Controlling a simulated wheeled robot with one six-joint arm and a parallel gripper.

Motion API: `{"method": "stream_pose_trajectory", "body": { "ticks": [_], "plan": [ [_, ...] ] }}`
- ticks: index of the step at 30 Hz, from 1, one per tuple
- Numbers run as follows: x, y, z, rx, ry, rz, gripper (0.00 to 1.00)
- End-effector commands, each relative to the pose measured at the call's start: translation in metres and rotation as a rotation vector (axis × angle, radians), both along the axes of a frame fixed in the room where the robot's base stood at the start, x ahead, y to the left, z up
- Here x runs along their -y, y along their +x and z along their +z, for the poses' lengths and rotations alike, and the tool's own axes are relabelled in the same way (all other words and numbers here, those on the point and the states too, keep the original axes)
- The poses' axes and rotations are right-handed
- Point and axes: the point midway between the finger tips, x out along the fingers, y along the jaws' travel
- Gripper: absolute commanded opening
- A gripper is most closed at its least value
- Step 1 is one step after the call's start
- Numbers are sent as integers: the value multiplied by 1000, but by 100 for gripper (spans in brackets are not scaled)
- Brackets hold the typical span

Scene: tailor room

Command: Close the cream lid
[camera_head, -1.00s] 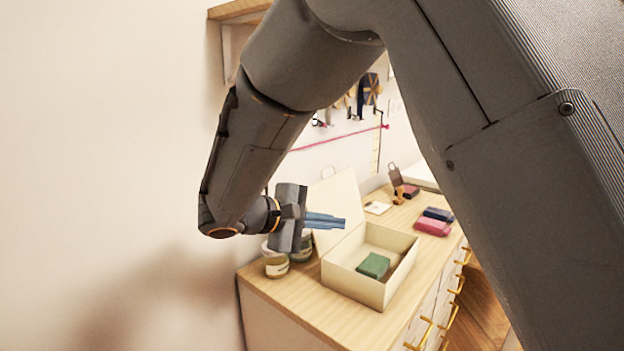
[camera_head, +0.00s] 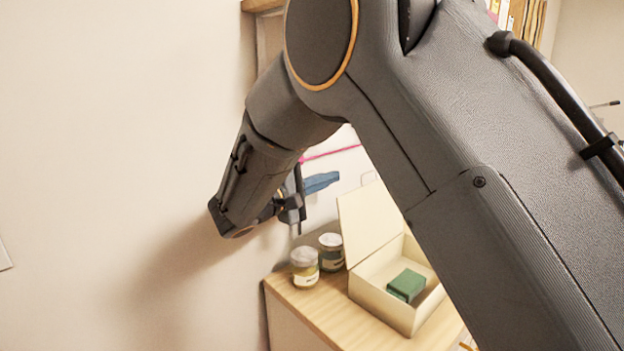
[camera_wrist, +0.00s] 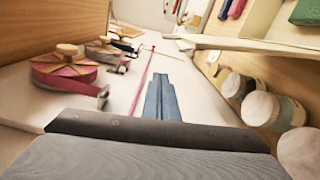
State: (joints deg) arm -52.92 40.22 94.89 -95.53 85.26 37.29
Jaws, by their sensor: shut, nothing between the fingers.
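The cream lid (camera_head: 370,220) stands open, tilted up from the back-left side of the cream box (camera_head: 388,308). In the wrist view the lid (camera_wrist: 250,46) is nearly edge-on, to the right of my fingers. My gripper (camera_head: 322,182) is shut and empty, with blue fingers. It is above and to the left of the lid, with a visible gap between them. It also shows in the wrist view (camera_wrist: 161,98). A green block (camera_head: 406,285) lies inside the box. My arm hides part of the box's right side.
Two jars (camera_head: 304,267) (camera_head: 331,251) stand on the wooden counter (camera_head: 330,309) left of the box. The wall is close to my arm.

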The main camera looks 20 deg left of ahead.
Motion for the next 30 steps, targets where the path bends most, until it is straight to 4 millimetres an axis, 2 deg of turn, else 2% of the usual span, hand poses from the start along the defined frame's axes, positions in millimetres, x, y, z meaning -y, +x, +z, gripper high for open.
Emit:
{"method": "stream_pose_trajectory", "body": {
  "ticks": [2, 6, 12, 24, 30],
  "plan": [
    [9, 9, 3, -2, 0, -2, 0],
    [27, 0, 6, -2, 0, 3, 0],
    [40, -3, 6, -1, 1, 2, 0],
    [41, -4, 5, 0, 2, 3, 0],
    [35, -6, 6, 11, 26, 20, 0]
  ]
}}
